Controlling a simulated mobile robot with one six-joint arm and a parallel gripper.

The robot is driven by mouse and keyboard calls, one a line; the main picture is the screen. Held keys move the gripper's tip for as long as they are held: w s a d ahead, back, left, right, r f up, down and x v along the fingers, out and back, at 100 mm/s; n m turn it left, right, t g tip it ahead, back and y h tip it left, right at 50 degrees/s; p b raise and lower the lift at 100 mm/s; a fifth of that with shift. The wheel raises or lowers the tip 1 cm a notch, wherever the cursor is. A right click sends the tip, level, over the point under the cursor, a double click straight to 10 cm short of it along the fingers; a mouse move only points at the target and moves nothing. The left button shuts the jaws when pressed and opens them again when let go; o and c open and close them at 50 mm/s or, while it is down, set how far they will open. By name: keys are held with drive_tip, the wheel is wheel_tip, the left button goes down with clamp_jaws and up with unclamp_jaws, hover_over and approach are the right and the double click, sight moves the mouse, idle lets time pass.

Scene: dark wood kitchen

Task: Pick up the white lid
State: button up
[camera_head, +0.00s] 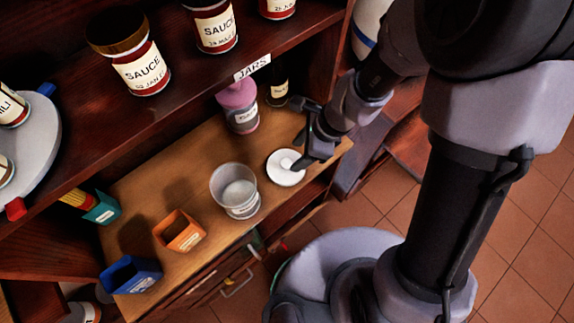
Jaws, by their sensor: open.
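The white lid (283,174) is a round white disc with a small knob in its middle. It lies flat on the light wood counter (200,192), near the right end. My gripper (297,152) is open, above and beside the lid at its upper right. One fingertip overlaps the lid's right edge in the picture, and I cannot tell whether it touches. Part of the lid's right side is hidden behind the gripper.
A clear glass jar (234,184) stands left of the lid. A pink jar (238,105) and a dark bottle (277,88) stand behind it. Orange (179,232) and blue (130,275) boxes are further left. A shelf with sauce jars (132,55) overhangs the back.

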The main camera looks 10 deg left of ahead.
sight(286, 163)
drive_tip(key=b+x, duration=0.3)
drive_tip(key=x, duration=0.3)
drive_tip(key=shift+a+b, duration=0.25)
drive_tip(key=shift+b, duration=0.1)
drive_tip(key=shift+r, duration=0.1)
clamp_jaws()
